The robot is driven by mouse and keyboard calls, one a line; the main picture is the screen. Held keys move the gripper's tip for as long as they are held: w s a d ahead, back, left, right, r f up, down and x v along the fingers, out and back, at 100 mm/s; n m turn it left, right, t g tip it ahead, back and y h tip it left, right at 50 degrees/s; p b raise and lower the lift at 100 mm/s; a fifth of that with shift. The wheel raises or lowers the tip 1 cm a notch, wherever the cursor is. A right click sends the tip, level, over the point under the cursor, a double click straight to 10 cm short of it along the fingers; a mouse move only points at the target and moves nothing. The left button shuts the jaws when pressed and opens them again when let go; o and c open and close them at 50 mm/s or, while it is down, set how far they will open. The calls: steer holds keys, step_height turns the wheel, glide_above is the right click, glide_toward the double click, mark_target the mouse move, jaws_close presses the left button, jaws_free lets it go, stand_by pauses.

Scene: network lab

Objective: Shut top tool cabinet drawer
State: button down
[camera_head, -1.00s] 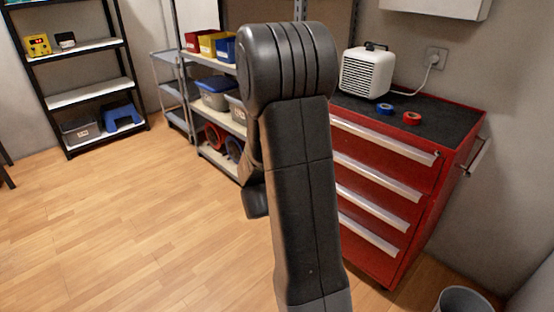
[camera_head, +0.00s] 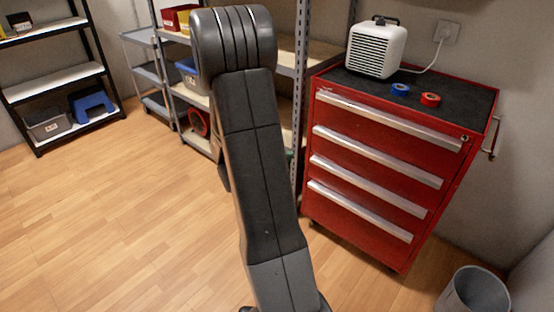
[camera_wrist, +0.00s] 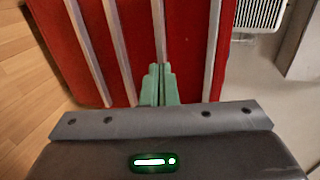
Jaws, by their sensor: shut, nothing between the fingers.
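The red tool cabinet (camera_head: 455,185) stands at the right in the head view, with several drawers that have long silver handles. Its top drawer (camera_head: 375,125) is the tallest and lies just under the dark worktop. Its front looks close to flush with those below; I cannot tell whether a small gap is left. In the wrist view the cabinet appears sideways, with the top drawer's handle (camera_wrist: 213,45) rightmost. My gripper (camera_wrist: 158,72) is shut and empty, its green fingers pointing at the drawer fronts near the second handle. Contact cannot be told. My arm hides the gripper in the head view.
A white heater (camera_head: 376,50), a blue tape roll (camera_head: 400,89) and a red tape roll (camera_head: 430,99) sit on the cabinet. A grey bin (camera_head: 474,292) stands at the lower right. Shelving (camera_head: 301,100) adjoins the cabinet's left side. The wooden floor (camera_head: 110,220) at left is clear.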

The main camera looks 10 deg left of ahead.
steer(key=w+d, duration=0.3)
steer(key=w, duration=0.2)
steer(key=shift+w+d+f, duration=0.15)
steer(key=shift+d+f, duration=0.05)
steer(key=shift+f, duration=0.15)
steer(key=shift+w, duration=0.1)
steer(key=p, duration=0.2)
glide_toward(343, 116)
steer(key=x, duration=0.7)
steer(key=shift+a+f, duration=0.1)
steer(key=shift+f, duration=0.05)
steer(key=shift+w+r, duration=0.1)
steer(key=shift+r, duration=0.15)
